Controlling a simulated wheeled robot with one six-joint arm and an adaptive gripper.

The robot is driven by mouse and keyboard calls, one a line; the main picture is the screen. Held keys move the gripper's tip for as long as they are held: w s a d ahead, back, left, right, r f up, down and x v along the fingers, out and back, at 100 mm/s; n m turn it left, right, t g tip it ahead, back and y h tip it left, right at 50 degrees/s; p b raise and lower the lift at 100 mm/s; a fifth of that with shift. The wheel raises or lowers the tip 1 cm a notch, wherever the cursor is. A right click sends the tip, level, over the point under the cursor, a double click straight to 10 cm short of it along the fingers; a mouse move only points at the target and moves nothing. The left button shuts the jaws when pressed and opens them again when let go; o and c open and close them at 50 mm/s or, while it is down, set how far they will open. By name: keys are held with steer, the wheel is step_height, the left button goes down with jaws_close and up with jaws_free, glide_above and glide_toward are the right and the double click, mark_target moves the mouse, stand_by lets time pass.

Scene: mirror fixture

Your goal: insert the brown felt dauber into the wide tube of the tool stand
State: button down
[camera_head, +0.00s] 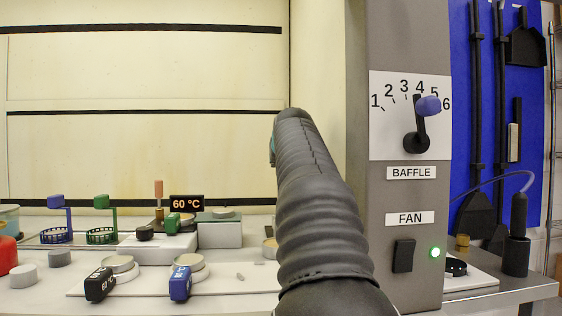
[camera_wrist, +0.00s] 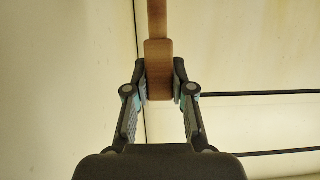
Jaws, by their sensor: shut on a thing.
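In the wrist view my gripper (camera_wrist: 160,85) is shut on the brown handle block of a tool, which I take to be the brown felt dauber (camera_wrist: 158,60). A narrower brown shaft runs up from the block and out of the top of the picture, so its far end is hidden. In the head view my arm's dark sleeve hides the gripper and the held tool. I cannot tell for sure which thing is the tool stand.
A black holder (camera_head: 516,257) with a cabled tool stands on the right ledge. The grey panel (camera_head: 405,270) carries the baffle lever (camera_head: 420,125) and fan switch (camera_head: 403,256).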

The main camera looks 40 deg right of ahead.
steer(key=shift+f+b, duration=1.45)
steer(key=shift+f, duration=0.6)
steer(key=shift+f+b, duration=2.3)
steer(key=shift+f, duration=0.9)
stand_by(0.6)
steer(key=c, duration=0.9)
jaws_free()
steer(key=v, duration=1.2)
steer(key=shift+r, duration=0.1)
